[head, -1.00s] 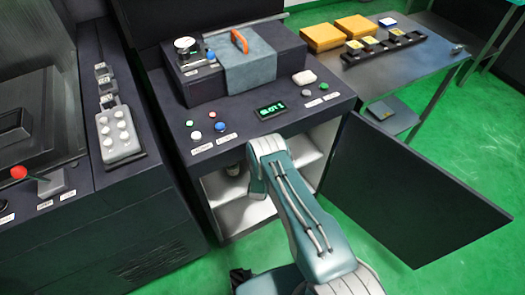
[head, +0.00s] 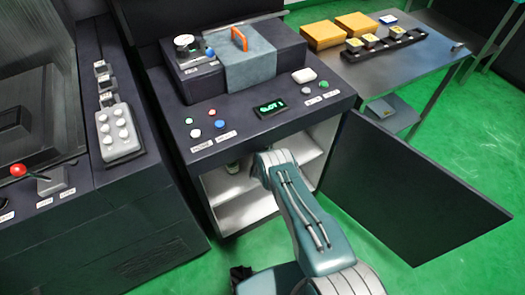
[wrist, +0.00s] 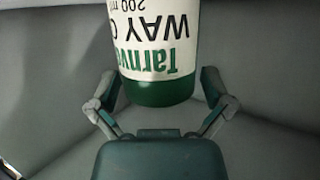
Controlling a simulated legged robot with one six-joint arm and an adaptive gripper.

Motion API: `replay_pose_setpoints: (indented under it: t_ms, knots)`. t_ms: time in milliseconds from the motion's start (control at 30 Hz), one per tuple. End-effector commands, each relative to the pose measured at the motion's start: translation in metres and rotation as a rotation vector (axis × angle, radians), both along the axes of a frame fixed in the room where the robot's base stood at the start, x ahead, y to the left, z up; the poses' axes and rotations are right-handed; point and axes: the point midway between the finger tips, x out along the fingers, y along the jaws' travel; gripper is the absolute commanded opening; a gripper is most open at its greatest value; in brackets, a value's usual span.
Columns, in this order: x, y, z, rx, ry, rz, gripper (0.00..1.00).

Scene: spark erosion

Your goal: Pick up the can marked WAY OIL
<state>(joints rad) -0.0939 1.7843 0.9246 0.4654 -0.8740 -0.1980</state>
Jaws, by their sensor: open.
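The can (wrist: 157,45) is white with a dark green band, and its lettering reads upside down in the wrist view: "WAY", part of a cut-off letter, and "200". Its far part runs out of the top of that view. My gripper (wrist: 159,82) is open, with one finger at each side of the can's green end; I cannot tell whether they touch it. In the head view my gripper is hidden inside the open cabinet. A small pale and green object (head: 232,167) shows under the cabinet's top edge; I cannot read it there.
The cabinet's dark door (head: 410,190) stands open to the right. The control panel above carries buttons and a lit display (head: 270,108). A metal table (head: 400,65) with yellow boxes stands at the back right.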

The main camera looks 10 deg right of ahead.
Motion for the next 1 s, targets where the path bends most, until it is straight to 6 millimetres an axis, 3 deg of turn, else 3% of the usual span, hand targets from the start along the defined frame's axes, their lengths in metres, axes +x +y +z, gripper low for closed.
replay_pose_setpoints:
  t_ms: [167, 200, 367, 767, 1000]
  knots:
    - [0.0, 0.0, 0.0, 0.0, 0.0, 0.0, 1.0]
    - [0.0, 0.0, 0.0, 0.0, 0.0, 0.0, 0.91]
    - [0.0, 0.0, 0.0, 0.0, 0.0, 0.0, 0.2]
    - [0.002, 0.0, 0.003, 0.0, -0.002, 0.0, 0.2]
    - [0.01, -0.003, 0.016, 0.0, -0.004, 0.001, 0.2]
